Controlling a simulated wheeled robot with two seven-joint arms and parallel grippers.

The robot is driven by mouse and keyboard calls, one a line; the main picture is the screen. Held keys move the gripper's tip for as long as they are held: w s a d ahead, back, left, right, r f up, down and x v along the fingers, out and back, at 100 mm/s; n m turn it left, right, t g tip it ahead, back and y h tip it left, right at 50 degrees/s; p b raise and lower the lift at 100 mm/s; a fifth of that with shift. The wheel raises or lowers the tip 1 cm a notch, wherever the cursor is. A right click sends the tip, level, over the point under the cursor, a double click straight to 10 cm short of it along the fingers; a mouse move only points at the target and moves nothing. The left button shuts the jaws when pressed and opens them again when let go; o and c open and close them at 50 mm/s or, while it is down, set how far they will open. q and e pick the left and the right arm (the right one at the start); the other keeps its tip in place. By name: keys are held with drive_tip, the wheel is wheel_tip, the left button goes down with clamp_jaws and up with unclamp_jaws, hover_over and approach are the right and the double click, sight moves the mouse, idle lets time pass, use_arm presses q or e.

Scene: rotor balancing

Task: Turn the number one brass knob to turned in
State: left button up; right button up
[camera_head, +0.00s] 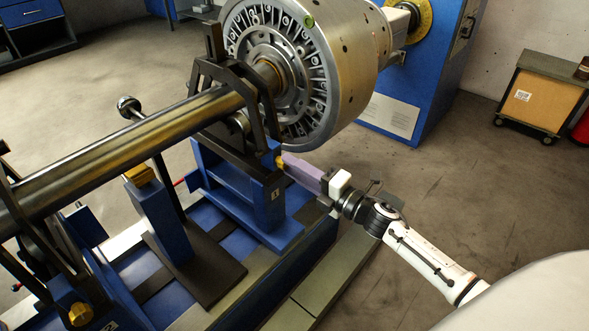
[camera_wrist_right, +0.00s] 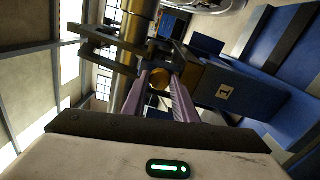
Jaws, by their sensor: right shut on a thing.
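The number one brass knob (camera_head: 280,162) sits on the side of the blue pedestal marked 1 (camera_head: 267,204), just under the black bearing bracket. My right gripper (camera_head: 286,163) reaches it from the lower right, and its pale purple fingers are shut on the knob. In the right wrist view the knob (camera_wrist_right: 160,76) shows between the tips of the two fingers (camera_wrist_right: 160,84), with the pedestal and its 1 label (camera_wrist_right: 225,92) to the right. The fingers partly cover the knob. My left gripper is not in view.
The steel shaft (camera_head: 130,140) and the large rotor (camera_head: 310,70) lie above the pedestal. A second brass knob (camera_head: 80,314) is at the lower left by the 2 label. A blue machine cabinet (camera_head: 425,90) stands behind. Open floor lies to the right.

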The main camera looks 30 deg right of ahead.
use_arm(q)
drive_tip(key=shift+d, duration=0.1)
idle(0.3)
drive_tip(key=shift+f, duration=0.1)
use_arm(e)
drive_tip(key=o, duration=1.1)
use_arm(q)
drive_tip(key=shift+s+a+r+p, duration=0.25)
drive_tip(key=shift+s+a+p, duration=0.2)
drive_tip(key=shift+p, duration=0.25)
use_arm(e)
drive_tip(key=v, duration=1)
drive_tip(key=shift+s, duration=0.2)
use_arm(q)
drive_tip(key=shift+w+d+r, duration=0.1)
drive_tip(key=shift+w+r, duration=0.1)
